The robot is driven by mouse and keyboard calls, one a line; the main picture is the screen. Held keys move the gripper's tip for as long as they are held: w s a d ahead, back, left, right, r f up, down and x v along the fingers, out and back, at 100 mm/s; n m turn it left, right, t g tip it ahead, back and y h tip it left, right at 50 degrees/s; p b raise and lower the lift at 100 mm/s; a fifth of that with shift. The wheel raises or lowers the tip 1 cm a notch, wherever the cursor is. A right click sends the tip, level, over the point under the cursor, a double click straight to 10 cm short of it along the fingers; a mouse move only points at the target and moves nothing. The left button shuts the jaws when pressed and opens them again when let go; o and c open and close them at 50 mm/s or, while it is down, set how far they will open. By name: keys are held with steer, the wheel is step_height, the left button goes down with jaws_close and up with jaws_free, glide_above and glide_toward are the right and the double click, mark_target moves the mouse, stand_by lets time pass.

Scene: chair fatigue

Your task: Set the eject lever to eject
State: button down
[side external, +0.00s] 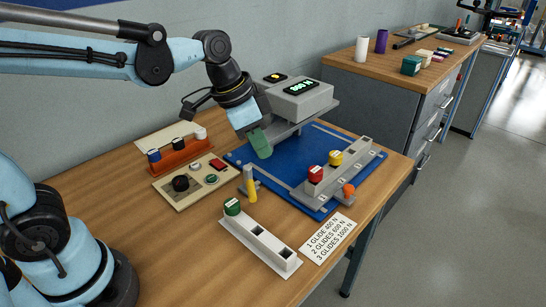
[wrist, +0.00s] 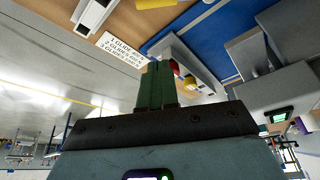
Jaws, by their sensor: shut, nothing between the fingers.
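My gripper (side external: 260,145) has green fingers, shut and empty, pointing down above the left part of the blue base plate (side external: 290,157). In the wrist view the fingers (wrist: 156,88) are pressed together. A yellow piece (wrist: 155,3), possibly this handle, shows at the wrist view's top edge. An orange knob (side external: 348,190) sits at the plate's right front.
A control panel (side external: 171,195) with a black knob and red and green buttons lies left of the handle. A grey rail (side external: 325,182) holds red and yellow capped pieces. A white rack (side external: 262,243) holds a green capped piece. A grey machine with displays (side external: 300,99) stands behind.

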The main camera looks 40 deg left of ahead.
steer(key=shift+s+a+r, duration=0.1)
steer(key=shift+s+r, duration=0.1)
steer(key=shift+r, duration=0.35)
steer(key=s+a+f+n+t+y, duration=0.2)
steer(key=s+a+f+n+t, duration=0.1)
steer(key=s+a+n, duration=0.3)
steer(key=shift+s+a+t, duration=0.15)
steer(key=shift+s+t, duration=0.1)
steer(key=shift+t, duration=0.05)
